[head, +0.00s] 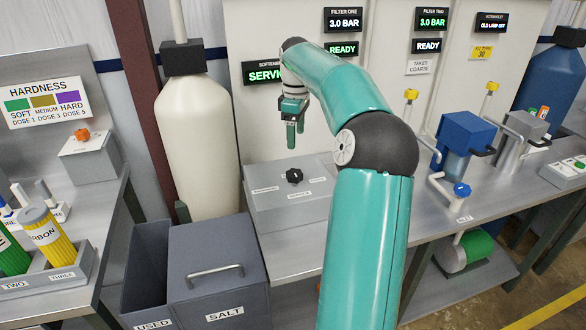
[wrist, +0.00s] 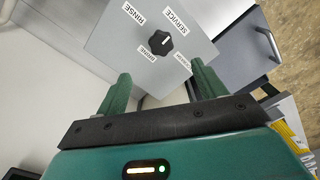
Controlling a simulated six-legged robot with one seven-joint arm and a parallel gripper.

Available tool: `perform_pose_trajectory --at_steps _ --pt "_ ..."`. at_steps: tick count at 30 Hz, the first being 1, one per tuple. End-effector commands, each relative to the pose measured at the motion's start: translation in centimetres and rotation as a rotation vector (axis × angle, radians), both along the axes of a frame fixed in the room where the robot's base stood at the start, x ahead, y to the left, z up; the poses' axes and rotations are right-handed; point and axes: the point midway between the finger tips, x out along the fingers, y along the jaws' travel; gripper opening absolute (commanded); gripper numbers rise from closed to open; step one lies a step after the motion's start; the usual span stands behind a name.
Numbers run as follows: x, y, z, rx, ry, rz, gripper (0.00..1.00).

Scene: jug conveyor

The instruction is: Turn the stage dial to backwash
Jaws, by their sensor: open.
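The stage dial is a black lobed knob (head: 294,176) on a grey box (head: 262,208) on the bench. In the wrist view the knob (wrist: 161,43) is ringed by labels: RINSE, SERVICE, BRINE and one small label too blurred to read surely. A pale mark on the knob is too small to give its exact setting. My gripper (head: 295,133) hangs above and slightly behind the knob in the head view, fingers pointing down. In the wrist view my gripper (wrist: 161,76) is open and empty, its two green fingers apart, with the knob beyond them and untouched.
A grey salt bin (head: 225,262) stands front left of the dial box. A white tank (head: 196,140) stands left. A blue-topped filter (head: 465,135) and blue valve (head: 461,189) lie right.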

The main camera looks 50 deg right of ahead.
Motion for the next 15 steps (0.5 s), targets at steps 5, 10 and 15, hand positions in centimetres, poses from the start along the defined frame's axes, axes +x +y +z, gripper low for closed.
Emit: perform_pose_trajectory --at_steps 5,10,15 --pt "-0.2 0.1 -3.1 0.003 0.003 0.001 0.70" --pt "-0.1 0.1 -6.5 0.002 0.001 0.000 0.70" --pt "0.1 0.1 -9.7 0.002 0.000 0.000 0.70"
